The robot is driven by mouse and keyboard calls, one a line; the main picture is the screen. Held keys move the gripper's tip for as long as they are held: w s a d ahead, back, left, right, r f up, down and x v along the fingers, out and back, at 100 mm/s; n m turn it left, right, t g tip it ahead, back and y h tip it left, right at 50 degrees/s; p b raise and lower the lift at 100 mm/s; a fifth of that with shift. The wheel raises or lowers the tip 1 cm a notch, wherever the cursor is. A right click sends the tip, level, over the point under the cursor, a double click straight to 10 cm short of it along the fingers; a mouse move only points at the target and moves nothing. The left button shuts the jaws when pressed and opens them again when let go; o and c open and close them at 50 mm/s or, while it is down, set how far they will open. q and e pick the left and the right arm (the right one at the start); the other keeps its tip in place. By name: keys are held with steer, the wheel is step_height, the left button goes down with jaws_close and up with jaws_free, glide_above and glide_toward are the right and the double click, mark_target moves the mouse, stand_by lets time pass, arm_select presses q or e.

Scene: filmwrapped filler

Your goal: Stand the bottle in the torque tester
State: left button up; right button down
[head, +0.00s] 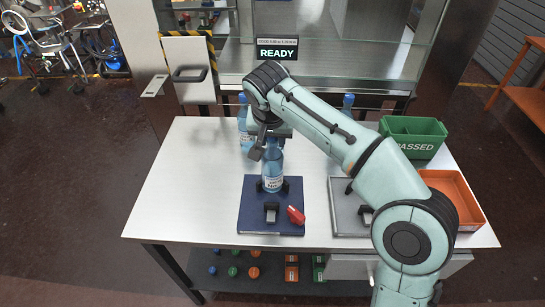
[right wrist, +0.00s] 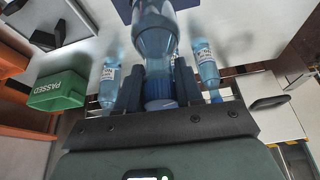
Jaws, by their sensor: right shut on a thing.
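My right gripper (head: 268,142) is shut on a clear blue bottle (head: 273,172) near its top. The bottle is upright over a dark blue fixture plate (head: 254,217), its lower end between small dark posts. I cannot tell whether its base touches the plate. A dark clamp block (head: 271,212) and a red handle (head: 296,215) sit on the plate's front part. In the right wrist view the bottle (right wrist: 155,42) lies between the two dark fingers (right wrist: 160,88), its blue cap (right wrist: 160,104) near the palm. My left gripper is out of view.
A second bottle (head: 244,128) stands behind the held one, and another (head: 347,105) stands behind my arm. A grey fixture plate (head: 344,215), a green PASSED bin (head: 413,146) and an orange tray (head: 468,205) are at the right. The table's left side (head: 185,190) is clear.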

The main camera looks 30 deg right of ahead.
steer(key=shift+f+b, duration=0.6)
steer(key=shift+f, duration=1.75)
steer(key=c, duration=1.1)
jaws_free()
steer(key=shift+f, duration=0.2)
steer(key=shift+c, duration=0.2)
steer(key=o, duration=0.4)
steer(key=shift+r, duration=0.1)
steer(key=shift+r, duration=0.15)
steer(key=p, duration=0.2)
glide_toward(273, 151)
steer(key=shift+w+d, duration=0.2)
steer(key=shift+w, duration=0.25)
